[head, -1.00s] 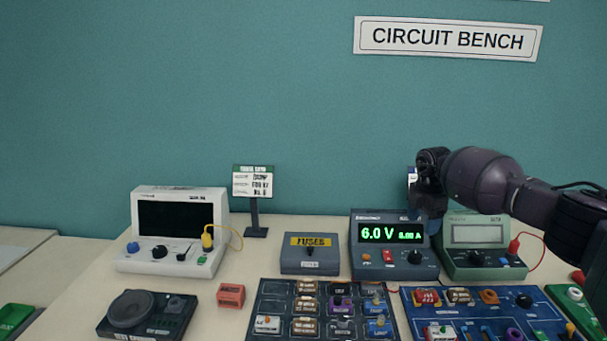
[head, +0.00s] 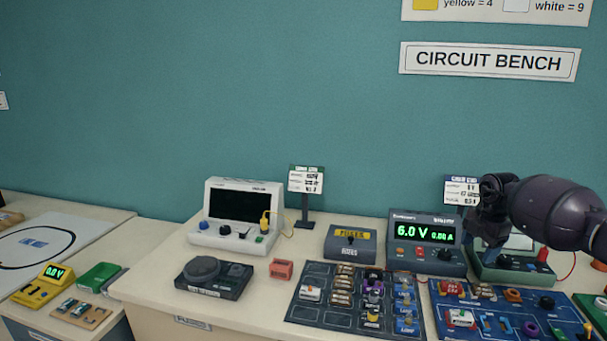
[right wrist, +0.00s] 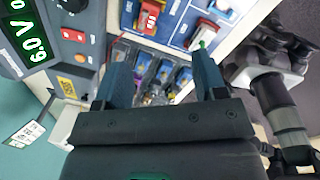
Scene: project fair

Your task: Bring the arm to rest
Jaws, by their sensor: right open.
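My right arm comes in from the right in the head view, with its dark gripper (head: 488,238) in front of the green meter (head: 510,268) and beside the power supply (head: 427,256) that reads 6.0 V. In the right wrist view the two fingers of the gripper (right wrist: 163,72) stand wide apart with nothing between them. Parts boards show below and beyond them. The gripper hides part of the green meter. My left gripper is in neither view.
The bench holds a white oscilloscope (head: 238,205), a fuse box (head: 350,243), a speaker unit (head: 214,278), a red block (head: 281,270), a dark parts board (head: 325,322) and a blue board (head: 480,327). A sign stand (head: 305,200) rises behind. Bare tabletop shows at the front left.

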